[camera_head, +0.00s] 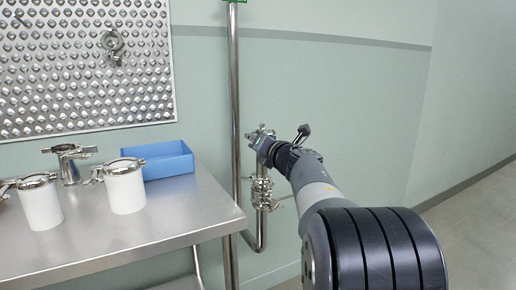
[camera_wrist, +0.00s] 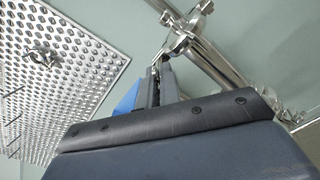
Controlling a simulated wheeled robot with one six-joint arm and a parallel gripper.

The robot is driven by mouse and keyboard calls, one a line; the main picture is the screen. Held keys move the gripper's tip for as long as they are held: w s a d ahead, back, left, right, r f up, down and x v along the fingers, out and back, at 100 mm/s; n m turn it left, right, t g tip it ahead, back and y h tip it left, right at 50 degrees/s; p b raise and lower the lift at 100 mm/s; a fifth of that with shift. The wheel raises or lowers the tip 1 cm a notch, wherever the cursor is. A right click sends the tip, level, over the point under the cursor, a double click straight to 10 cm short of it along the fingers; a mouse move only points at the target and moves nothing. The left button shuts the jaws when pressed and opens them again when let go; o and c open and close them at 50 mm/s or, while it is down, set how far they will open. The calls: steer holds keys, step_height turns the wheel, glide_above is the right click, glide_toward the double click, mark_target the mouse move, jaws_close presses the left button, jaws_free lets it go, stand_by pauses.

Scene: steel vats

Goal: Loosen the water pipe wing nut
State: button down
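A steel water pipe (camera_head: 235,100) runs down the wall and bends up again at its foot. In the wrist view it slants across the upper right (camera_wrist: 218,62). A clamp fitting (camera_wrist: 185,38) sits on the pipe, with a small metal piece, perhaps the wing nut (camera_wrist: 157,66), beside my fingertips. In the head view, my gripper (camera_head: 262,138) is at the upper pipe fitting, which it partly hides. In the wrist view, the fingers of my gripper (camera_wrist: 158,75) are close together at that metal piece. I cannot tell whether they grip it.
A dimpled steel panel (camera_head: 60,80) hangs above. A lower clamp (camera_head: 262,190) is on the pipe. Floor at right is clear.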

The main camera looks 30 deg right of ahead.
steer(key=n+b, duration=0.2)
steer(key=n, duration=0.3)
steer(key=shift+f+n+b, duration=0.15)
steer(key=shift+n+b, duration=0.15)
steer(key=shift+b, duration=0.1)
steer(key=n+b, duration=0.2)
steer(key=n, duration=0.2)
steer(key=shift+n, duration=0.3)
steer(key=n+b, duration=0.2)
steer(key=n, duration=0.2)
steer(key=shift+b, duration=0.4)
steer(key=n+b, duration=0.2)
steer(key=n, duration=0.3)
steer(key=shift+n, duration=0.3)
steer(key=shift+b, duration=0.3)
steer(key=c, duration=1.6)
jaws_free()
